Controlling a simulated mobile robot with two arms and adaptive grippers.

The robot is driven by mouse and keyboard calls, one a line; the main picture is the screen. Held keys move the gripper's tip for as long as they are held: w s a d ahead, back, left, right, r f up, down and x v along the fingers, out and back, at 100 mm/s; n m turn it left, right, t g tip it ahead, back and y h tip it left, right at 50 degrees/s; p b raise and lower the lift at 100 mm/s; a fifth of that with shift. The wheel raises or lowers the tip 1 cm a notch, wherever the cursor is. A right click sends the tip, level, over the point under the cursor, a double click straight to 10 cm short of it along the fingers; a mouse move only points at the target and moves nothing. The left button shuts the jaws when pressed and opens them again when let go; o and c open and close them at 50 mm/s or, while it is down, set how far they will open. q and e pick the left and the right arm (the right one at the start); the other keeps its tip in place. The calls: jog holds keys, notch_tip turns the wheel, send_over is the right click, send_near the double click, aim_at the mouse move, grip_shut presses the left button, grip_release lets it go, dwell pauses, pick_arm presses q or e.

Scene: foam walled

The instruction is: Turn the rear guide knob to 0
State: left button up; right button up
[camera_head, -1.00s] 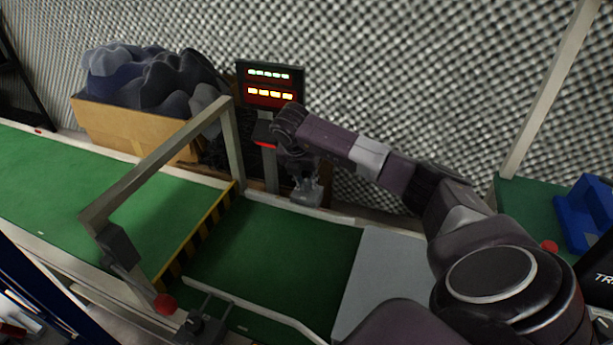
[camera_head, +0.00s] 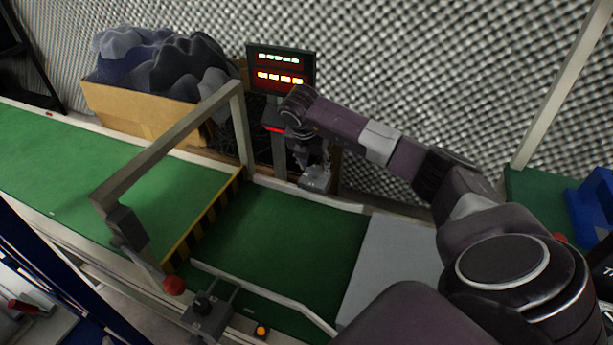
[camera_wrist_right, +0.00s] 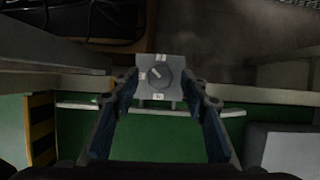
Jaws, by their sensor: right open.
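The rear guide knob (camera_wrist_right: 160,75) is a round grey dial on a light grey plate (camera_wrist_right: 174,94) with small white labels, too small to read. A pale pointer mark on the dial points to the upper left. In the head view, its grey housing (camera_head: 316,179) sits at the far edge of the green conveyor (camera_head: 285,232). My right gripper (camera_wrist_right: 160,80) is open, with one finger on each side of the plate in the wrist view; I cannot tell whether they touch it. It also shows in the head view (camera_head: 316,163), just above the housing. My left gripper is out of view.
A display (camera_head: 281,69) on a post stands behind the conveyor, beside a carton (camera_head: 135,112) of dark foam. A grey frame (camera_head: 165,150) spans the belt at left. A front knob unit (camera_head: 207,312) sits at the near edge. A blue bin (camera_head: 592,208) stands at right.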

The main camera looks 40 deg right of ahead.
jog(key=s+a, duration=0.5)
jog(key=a, duration=0.5)
jog(key=shift+s+a, duration=0.3)
jog(key=shift+s, duration=0.1)
jog(key=shift+r, duration=0.15)
